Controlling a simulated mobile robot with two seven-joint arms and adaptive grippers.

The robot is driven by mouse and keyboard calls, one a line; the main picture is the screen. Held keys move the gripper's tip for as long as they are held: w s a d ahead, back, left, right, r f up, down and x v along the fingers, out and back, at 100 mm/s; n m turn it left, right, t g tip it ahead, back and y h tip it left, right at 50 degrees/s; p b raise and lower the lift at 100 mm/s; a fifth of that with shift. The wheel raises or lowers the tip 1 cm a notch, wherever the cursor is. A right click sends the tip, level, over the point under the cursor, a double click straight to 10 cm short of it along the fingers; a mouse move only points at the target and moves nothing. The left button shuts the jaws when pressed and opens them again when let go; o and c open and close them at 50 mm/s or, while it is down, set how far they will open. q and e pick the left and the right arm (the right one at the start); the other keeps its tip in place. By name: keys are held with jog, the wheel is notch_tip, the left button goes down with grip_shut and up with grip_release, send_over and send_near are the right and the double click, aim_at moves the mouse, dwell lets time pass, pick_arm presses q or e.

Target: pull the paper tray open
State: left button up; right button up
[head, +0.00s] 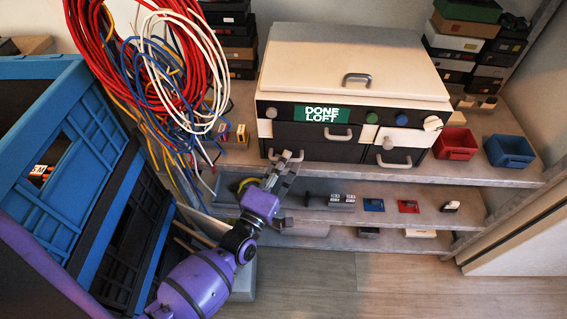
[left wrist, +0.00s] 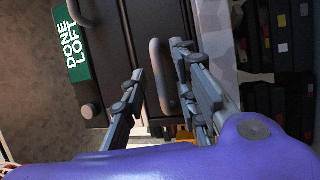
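A white and black machine (head: 357,60) with a green DONE LOFT label (head: 322,113) stands on the shelf. Its front has dark drawers with pale grey handles, and the drawer fronts look closed. I cannot tell for sure which one is the paper tray. My left gripper (head: 286,163) is at the lower left drawer's handle (head: 280,156). In the left wrist view that handle (left wrist: 159,72) lies between the spread fingers of my left gripper (left wrist: 160,60), with a gap visible on the left side. The fingers partly hide the handle in the head view. My right gripper is out of view.
Coiled red, white and blue cables (head: 165,60) hang at the left, beside blue crates (head: 60,150). A red bin (head: 455,145) and a blue bin (head: 510,152) stand right of the machine. Small parts lie on the lower shelf (head: 470,219). The wooden floor in front is clear.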

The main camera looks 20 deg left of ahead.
pick_arm(q)
jog(key=c, duration=0.7)
grip_shut()
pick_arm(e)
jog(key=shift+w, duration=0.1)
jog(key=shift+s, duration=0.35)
pick_arm(q)
jog(key=s+d, duration=0.2)
jog(key=s, duration=0.7)
jog(key=s+d+p, duration=0.1)
jog(key=s+d, duration=0.2)
jog(key=s, duration=0.6)
jog(key=shift+s+d, duration=0.2)
jog(key=shift+s, duration=0.15)
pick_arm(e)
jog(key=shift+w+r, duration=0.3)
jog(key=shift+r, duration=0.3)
pick_arm(q)
jog(key=o, duration=0.7)
grip_release()
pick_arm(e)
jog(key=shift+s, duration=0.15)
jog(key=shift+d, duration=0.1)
